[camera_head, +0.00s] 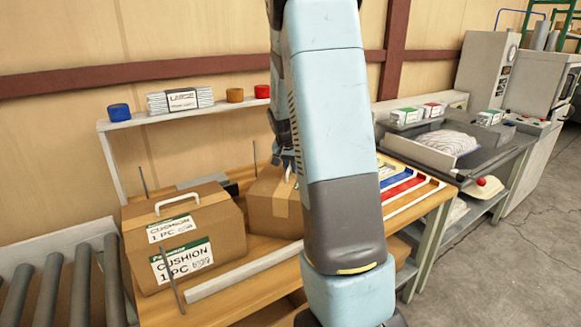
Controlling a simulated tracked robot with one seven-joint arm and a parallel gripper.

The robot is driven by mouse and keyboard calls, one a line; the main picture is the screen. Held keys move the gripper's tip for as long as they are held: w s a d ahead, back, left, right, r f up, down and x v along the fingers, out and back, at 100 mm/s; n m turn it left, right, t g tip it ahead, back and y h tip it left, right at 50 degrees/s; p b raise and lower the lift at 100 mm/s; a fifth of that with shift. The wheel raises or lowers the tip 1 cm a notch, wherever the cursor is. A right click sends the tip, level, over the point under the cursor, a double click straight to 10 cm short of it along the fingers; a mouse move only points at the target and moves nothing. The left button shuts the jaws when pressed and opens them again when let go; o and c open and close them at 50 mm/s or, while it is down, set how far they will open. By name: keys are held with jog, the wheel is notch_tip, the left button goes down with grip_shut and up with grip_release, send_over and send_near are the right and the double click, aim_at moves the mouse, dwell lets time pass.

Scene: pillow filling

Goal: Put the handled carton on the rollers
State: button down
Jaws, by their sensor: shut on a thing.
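A brown carton (183,237) with a white top handle and "CUSHION 1 PC" labels stands on the wooden bench at the left. A second brown carton (270,208) stands to its right, its right side hidden by my arm. My gripper (287,168) is over this second carton, shut on what looks like its white handle; the arm hides part of the grip. I cannot tell whether this carton is lifted off the bench. The grey rollers (52,290) lie at the left edge, beside the labelled carton, and their visible part is empty.
A white rail (243,272) runs along the bench front, and thin upright rods stand near the labelled carton. A shelf (135,123) behind holds tape rolls and a paper stack. Coloured trays (405,187) lie right of my arm. A grey machine (540,85) stands far right.

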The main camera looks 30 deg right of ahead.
jog(key=c, duration=1.1)
grip_release()
jog(key=shift+r, duration=0.1)
